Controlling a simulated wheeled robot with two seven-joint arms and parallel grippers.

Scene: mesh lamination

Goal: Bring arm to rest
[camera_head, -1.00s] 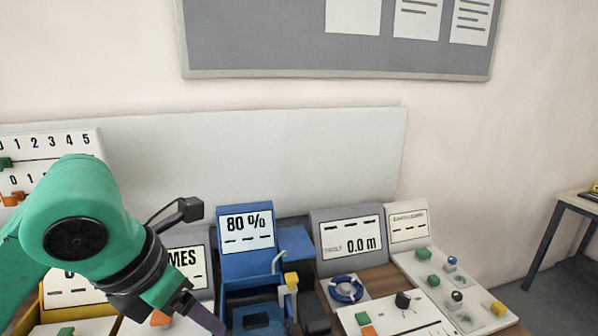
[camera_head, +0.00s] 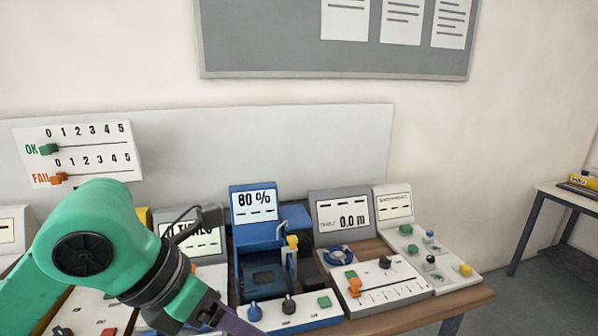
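My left arm comes in from the left, a green link with a dark wrist. My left gripper (camera_head: 236,322) points down and to the right at the bottom of the head view, in front of the workbench (camera_head: 452,302). Only a purple-grey finger part shows and its tip runs close to the lower picture edge, so I cannot tell whether it is open or holds anything. My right arm and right gripper are not in view.
A blue device with an 80 % display (camera_head: 254,203) stands mid-bench. A grey 0.0 m display (camera_head: 342,216) and a white button panel (camera_head: 432,255) stand to its right. An OK/FAIL slider board (camera_head: 80,153) is at left. A side table (camera_head: 555,192) stands far right.

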